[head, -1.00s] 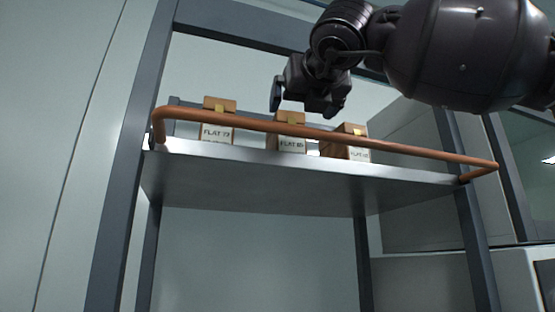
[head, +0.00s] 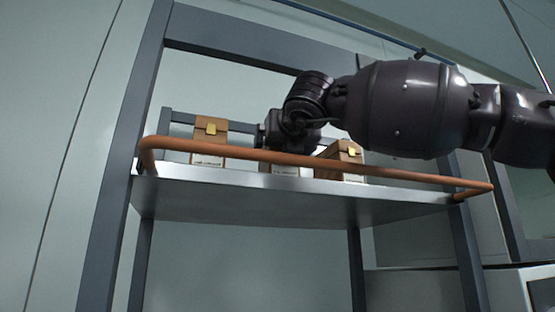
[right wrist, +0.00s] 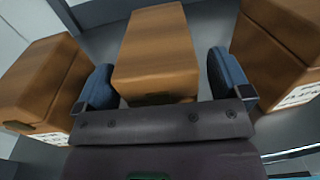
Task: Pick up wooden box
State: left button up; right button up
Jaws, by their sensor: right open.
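Three wooden boxes with brass clasps and white labels stand in a row on a metal shelf. In the head view, the left box (head: 209,140) and the right box (head: 343,158) show above the rail. The middle box is mostly hidden behind my right gripper (head: 290,140); only its label shows low down. In the right wrist view, the middle box (right wrist: 157,55) lies between the two blue-padded fingers of my right gripper (right wrist: 163,85), which are open with a gap on each side. The left gripper is in neither view.
A copper-coloured rail (head: 300,160) runs along the front edge of the shelf (head: 290,200). Grey posts (head: 118,150) frame the shelf. In the right wrist view, neighbouring boxes (right wrist: 40,80) (right wrist: 280,45) stand close outside both fingers.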

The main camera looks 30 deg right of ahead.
jog(key=shift+w+d, duration=0.2)
jog(key=shift+w, duration=0.4)
jog(key=c, duration=1.2)
jog(key=shift+c, duration=0.6)
jog(key=shift+d+r, duration=0.1)
jog(key=shift+r, duration=0.1)
